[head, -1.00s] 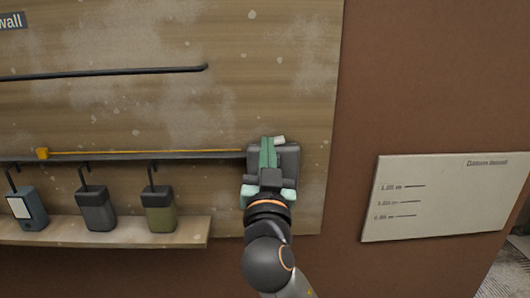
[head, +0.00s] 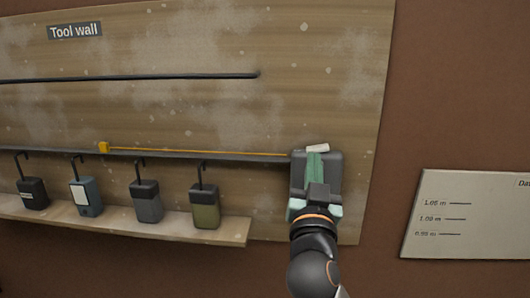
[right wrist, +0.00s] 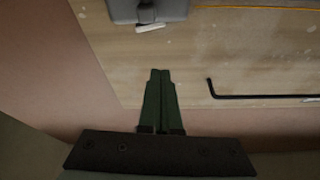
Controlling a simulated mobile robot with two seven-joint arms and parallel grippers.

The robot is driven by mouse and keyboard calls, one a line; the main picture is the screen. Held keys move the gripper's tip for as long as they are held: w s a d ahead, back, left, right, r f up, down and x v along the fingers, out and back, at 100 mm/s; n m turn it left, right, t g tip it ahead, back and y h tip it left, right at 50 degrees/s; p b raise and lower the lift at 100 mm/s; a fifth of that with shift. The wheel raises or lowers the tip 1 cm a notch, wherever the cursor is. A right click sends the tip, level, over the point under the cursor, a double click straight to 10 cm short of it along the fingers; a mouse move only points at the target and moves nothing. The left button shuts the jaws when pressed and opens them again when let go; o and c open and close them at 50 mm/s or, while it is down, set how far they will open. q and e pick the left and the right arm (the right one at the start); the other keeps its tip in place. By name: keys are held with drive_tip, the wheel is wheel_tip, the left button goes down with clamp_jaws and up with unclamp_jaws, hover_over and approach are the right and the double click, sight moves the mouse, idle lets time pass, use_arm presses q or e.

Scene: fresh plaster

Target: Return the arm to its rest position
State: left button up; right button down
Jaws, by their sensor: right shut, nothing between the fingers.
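My right gripper (head: 314,160) is in front of the lower right part of the tool board in the head view. Its green fingers are together with nothing between them; they also show in the right wrist view (right wrist: 160,75). In the head view the gripper overlaps a dark grey box (head: 334,166) with a small white piece (head: 317,148) at its top. In the right wrist view the grey box (right wrist: 175,9) is at the top edge, clear of the fingertips. My left gripper is not in view.
The board (head: 330,60) carries an upper dark rail (head: 150,77) and a lower rail with a yellow block (head: 104,147) and thin yellow line. Several hooked tool cases, including an olive one (head: 205,210), hang above a wooden shelf (head: 225,233). A marked panel (head: 470,235) is at right.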

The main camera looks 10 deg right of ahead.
wheel_tip(320, 180, down, 26)
drive_tip(key=s+a+n+g+y+p, duration=0.1)
drive_tip(key=s+n+g+y+p, duration=0.15)
drive_tip(key=n+g+y, duration=0.3)
drive_tip(key=s+f+n+g+y+p, duration=0.1)
drive_tip(key=s+f+g, duration=0.5)
drive_tip(key=s+f, duration=1.6)
drive_tip(key=shift+s+d+n+y+p, duration=0.35)
drive_tip(key=shift+s+d+y+p, duration=0.15)
drive_tip(key=shift+s+y, duration=0.55)
